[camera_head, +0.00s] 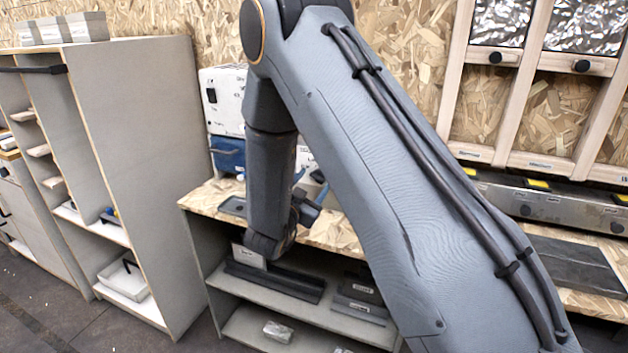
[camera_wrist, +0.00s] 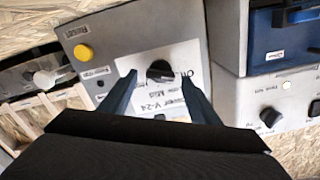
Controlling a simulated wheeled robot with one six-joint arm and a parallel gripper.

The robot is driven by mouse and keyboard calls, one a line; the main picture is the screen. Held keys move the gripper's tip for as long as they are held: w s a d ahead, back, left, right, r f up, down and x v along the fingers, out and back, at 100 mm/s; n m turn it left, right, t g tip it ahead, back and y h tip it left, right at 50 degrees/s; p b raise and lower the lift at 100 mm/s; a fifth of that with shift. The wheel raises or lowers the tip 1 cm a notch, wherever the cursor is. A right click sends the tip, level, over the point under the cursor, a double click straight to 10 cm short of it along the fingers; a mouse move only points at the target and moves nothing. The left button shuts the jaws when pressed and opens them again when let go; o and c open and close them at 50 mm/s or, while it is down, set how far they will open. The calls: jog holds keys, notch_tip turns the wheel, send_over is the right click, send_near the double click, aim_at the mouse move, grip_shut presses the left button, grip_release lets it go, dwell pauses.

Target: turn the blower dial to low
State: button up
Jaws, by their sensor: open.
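In the wrist view, the black blower dial (camera_wrist: 160,71) sits on a light panel with a white label. The label shows printed words including "Off", "Mid" and what seems to be "Blower V-24"; the picture is tilted and some text is hidden. My gripper (camera_wrist: 158,76) is open, with one finger to each side of the dial. I cannot tell whether the fingers touch it or how deep they reach. The dial's pointer setting is unclear. In the head view, my arm hides the dial, and my gripper (camera_head: 306,207) shows only partly above the bench.
In the wrist view, a yellow button (camera_wrist: 83,53) is on the same panel. A grey box with a blue front (camera_wrist: 284,38) and another black knob (camera_wrist: 270,115) lie to the right. A pale lever (camera_wrist: 48,78) is left. The head view shows a wooden bench (camera_head: 335,238) with shelves.

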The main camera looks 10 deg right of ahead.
jog(key=shift+w+d, duration=0.45)
jog(key=shift+w, duration=0.15)
jog(key=c, duration=1.1)
jog(key=shift+o, duration=0.2)
jog(key=shift+m, duration=0.3)
jog(key=m+b, duration=0.2)
jog(key=m, duration=0.1)
jog(key=shift+f, duration=0.15)
jog(key=shift+s+m+b, duration=0.1)
jog(key=shift+m+b, duration=1.85)
jog(key=shift+m, duration=0.65)
